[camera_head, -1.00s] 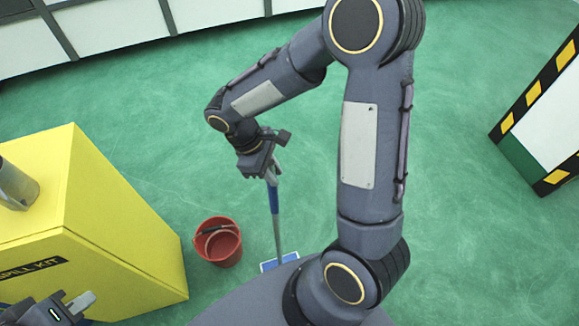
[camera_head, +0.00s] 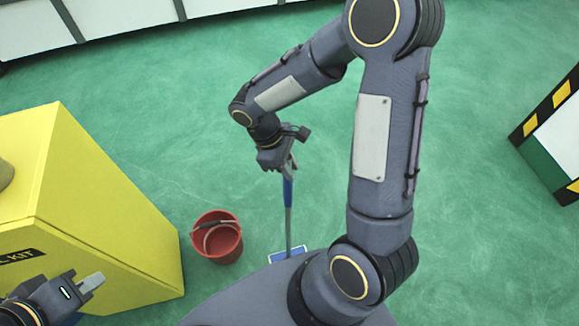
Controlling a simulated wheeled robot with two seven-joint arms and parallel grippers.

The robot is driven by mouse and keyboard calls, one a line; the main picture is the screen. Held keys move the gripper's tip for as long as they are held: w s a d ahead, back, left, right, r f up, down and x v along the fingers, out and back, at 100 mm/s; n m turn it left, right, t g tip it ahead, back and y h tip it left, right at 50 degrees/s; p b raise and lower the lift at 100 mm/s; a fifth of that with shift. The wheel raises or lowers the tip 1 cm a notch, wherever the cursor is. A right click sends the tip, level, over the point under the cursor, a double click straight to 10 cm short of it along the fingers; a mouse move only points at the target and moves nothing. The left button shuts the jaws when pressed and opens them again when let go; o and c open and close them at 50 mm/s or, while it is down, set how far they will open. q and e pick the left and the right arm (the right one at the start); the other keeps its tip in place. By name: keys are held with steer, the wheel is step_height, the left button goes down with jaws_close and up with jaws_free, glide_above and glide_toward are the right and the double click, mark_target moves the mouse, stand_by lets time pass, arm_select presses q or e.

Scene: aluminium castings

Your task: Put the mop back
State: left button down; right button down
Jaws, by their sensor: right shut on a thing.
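The mop (camera_head: 288,222) stands near upright, with a grey and blue handle and a blue and white head (camera_head: 286,255) low down, partly hidden by my own body. My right gripper (camera_head: 288,165) is shut on the upper handle. A red bucket (camera_head: 217,240) with its handle across it stands on the floor just left of the mop, apart from it. My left gripper (camera_head: 92,284) is at the lower left, in front of the yellow cabinet; its fingers are only partly seen, and I cannot tell whether they are open.
A yellow spill kit cabinet (camera_head: 110,215) fills the left side, with a grey object (camera_head: 5,173) on top at the picture edge. A white panel with black and yellow edging (camera_head: 560,135) stands at the right. White units (camera_head: 125,15) line the back. Green floor (camera_head: 470,230) is clear at right.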

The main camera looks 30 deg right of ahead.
steer(key=shift+f, duration=0.15)
steer(key=c, duration=1.3)
jaws_free()
steer(key=v, duration=1.1)
steer(key=shift+s+d+r+m+t+y, duration=0.3)
steer(key=shift+s+r+m+t+y, duration=0.7)
steer(key=shift+s+m+t, duration=1.05)
steer(key=shift+s+d+r+m+t+y, duration=0.25)
steer(key=shift+s+r+m+t+y, duration=0.85)
steer(key=shift+s, duration=1.75)
steer(key=shift+s+d+r+m+t+y, duration=0.4)
steer(key=shift+s+m+t+y, duration=0.95)
steer(key=shift+s+m, duration=0.85)
steer(key=shift+s+a+n, duration=0.1)
steer(key=shift+s+n, duration=0.15)
